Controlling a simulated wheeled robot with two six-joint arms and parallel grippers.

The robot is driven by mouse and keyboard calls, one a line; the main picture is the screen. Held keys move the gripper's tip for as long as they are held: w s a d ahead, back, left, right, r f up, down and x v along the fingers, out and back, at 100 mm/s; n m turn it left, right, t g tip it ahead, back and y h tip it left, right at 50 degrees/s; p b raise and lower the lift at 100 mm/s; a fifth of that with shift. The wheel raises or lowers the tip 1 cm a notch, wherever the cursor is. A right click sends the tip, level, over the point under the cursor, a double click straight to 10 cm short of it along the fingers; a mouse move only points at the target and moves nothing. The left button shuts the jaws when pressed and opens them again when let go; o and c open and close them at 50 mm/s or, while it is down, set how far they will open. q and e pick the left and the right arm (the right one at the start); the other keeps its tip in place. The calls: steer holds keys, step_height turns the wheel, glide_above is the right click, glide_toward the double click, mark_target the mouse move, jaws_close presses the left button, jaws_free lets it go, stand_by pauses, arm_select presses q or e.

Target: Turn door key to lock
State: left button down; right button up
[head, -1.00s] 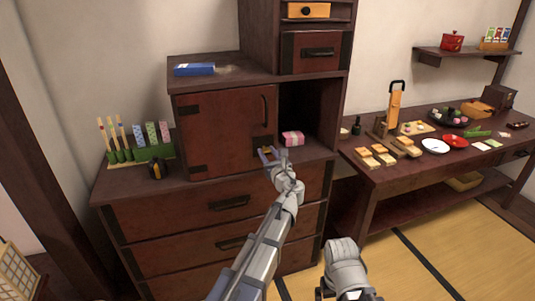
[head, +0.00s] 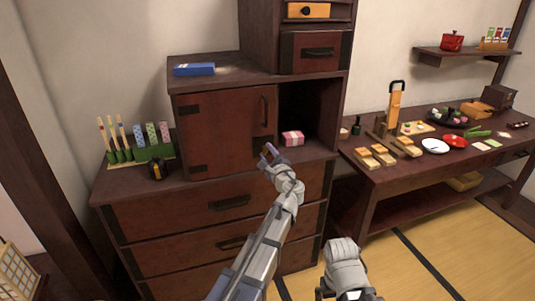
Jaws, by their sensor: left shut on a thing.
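The dark red cabinet door (head: 225,130) stands closed in the left part of the chest's upper section, with a vertical handle near its right edge. My left gripper (head: 267,152) is at the door's lower right edge, shut on the door key. The key itself is too small and too covered by the fingers to make out, so I cannot tell its angle.
An open compartment right of the door holds a pink box (head: 292,138). A blue box (head: 194,69) lies on top of the chest. A green stand (head: 152,153) is at the left. A low table (head: 385,180) with food stands at the right. The tatami in front is clear.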

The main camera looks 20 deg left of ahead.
arm_select(q)
steer(key=n, duration=0.7)
stand_by(0.6)
steer(key=shift+c, duration=2.4)
jaws_free()
steer(key=shift+s, duration=0.1)
steer(key=v, duration=0.7)
steer(key=shift+s+d, duration=0.2)
steer(key=shift+s, duration=0.05)
